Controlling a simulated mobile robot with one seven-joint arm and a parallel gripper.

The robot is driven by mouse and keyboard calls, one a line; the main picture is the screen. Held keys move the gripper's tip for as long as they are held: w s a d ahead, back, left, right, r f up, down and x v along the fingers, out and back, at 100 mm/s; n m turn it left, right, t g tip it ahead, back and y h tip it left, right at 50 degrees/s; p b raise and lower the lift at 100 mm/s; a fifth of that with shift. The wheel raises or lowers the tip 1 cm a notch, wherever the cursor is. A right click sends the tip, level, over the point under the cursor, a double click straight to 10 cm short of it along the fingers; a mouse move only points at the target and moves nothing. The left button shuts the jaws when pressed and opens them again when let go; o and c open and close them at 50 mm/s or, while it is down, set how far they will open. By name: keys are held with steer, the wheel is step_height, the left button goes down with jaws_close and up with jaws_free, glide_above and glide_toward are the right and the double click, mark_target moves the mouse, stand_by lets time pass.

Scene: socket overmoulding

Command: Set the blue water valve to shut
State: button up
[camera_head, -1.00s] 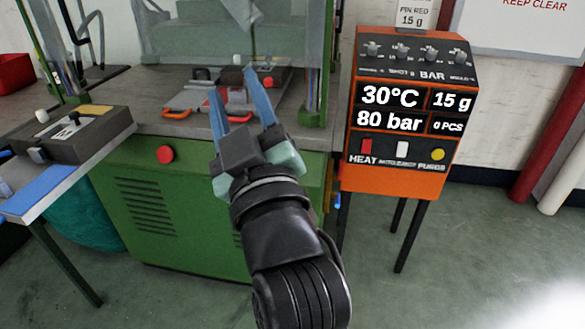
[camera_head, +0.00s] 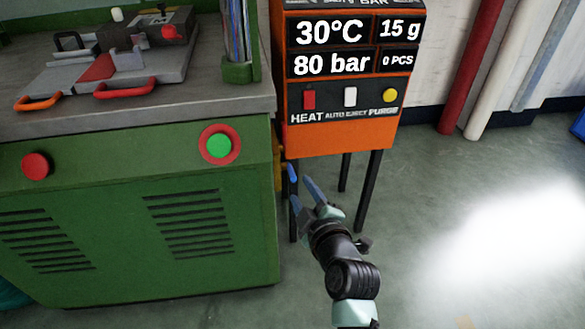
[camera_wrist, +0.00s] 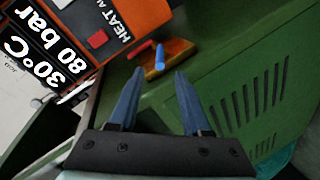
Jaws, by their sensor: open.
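My gripper (camera_head: 301,190) is open and empty, just below and right of the blue handle in the head view. In the wrist view the blue handle appears beyond and between the fingertips of my gripper (camera_wrist: 161,73), apart from them. I cannot tell the handle's exact angle.
The green machine (camera_head: 130,230) stands left of my gripper, with a worktop and tooling on top. The orange control box (camera_head: 345,138) on dark legs stands above and behind. Open floor (camera_head: 430,260) lies to the right.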

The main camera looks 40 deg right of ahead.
mark_target(293, 174)
steer(key=b+x, duration=0.2)
steer(key=x, duration=0.5)
steer(key=shift+w, duration=0.3)
jaws_close()
steer(key=shift+d, duration=0.1)
stand_by(1.0)
